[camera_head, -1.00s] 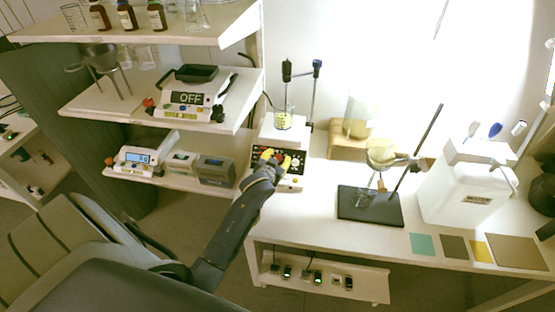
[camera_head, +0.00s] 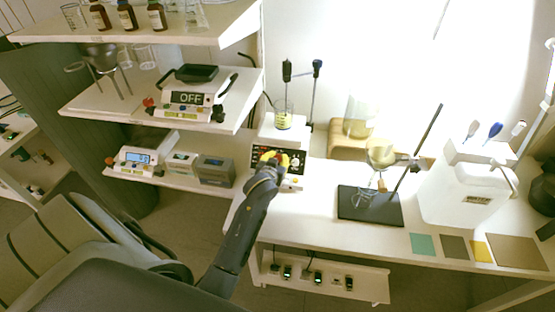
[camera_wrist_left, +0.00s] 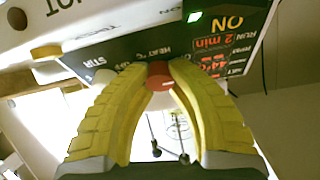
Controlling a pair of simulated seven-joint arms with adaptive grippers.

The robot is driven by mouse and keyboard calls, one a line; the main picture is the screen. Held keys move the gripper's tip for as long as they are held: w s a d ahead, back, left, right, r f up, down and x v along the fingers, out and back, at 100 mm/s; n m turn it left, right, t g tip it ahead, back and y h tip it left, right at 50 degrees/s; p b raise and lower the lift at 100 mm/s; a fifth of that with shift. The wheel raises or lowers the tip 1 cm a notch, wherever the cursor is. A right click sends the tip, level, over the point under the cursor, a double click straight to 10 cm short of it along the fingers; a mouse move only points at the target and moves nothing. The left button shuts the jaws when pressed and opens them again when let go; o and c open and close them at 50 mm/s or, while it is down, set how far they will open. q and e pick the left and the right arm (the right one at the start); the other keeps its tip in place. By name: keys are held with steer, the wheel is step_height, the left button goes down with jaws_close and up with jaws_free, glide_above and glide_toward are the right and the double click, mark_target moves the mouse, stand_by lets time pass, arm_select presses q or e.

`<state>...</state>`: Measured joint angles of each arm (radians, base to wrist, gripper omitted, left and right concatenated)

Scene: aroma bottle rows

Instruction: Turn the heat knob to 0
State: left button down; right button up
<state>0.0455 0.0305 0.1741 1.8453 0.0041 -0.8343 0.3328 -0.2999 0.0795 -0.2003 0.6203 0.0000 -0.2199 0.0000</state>
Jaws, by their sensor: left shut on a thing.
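The heat knob (camera_wrist_left: 160,76) is a red knob beside a "HEAT °C" label on the dark control panel (camera_wrist_left: 110,66), seen upside down in the left wrist view. My left gripper (camera_wrist_left: 160,72) is shut on it, with a yellow finger on each side of the knob. In the head view the left gripper (camera_head: 272,157) is at the front of the white hotplate stirrer (camera_head: 291,183) and hides the knob. The lit display (camera_wrist_left: 221,45) reads "ON", "RUN" and "2 min"; its other figures are partly cut off. My right gripper is not in view.
A beaker (camera_head: 283,119) of yellow liquid stands on the stirrer, with stand rods (camera_head: 314,95) behind it. Shelves (camera_head: 235,120) with devices are to the left. A dark stand base (camera_head: 385,212) and a white container (camera_head: 455,200) are to the right.

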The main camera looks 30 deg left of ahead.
arm_select(q)
steer(key=shift+w+r+n+y, duration=0.15)
steer(key=shift+n+y, duration=0.25)
steer(key=shift+n, duration=0.5)
steer(key=c, duration=1.4)
jaws_free()
steer(key=shift+o, duration=0.2)
steer(key=v, duration=0.7)
steer(key=shift+s, duration=0.3)
steer(key=shift+d, duration=0.1)
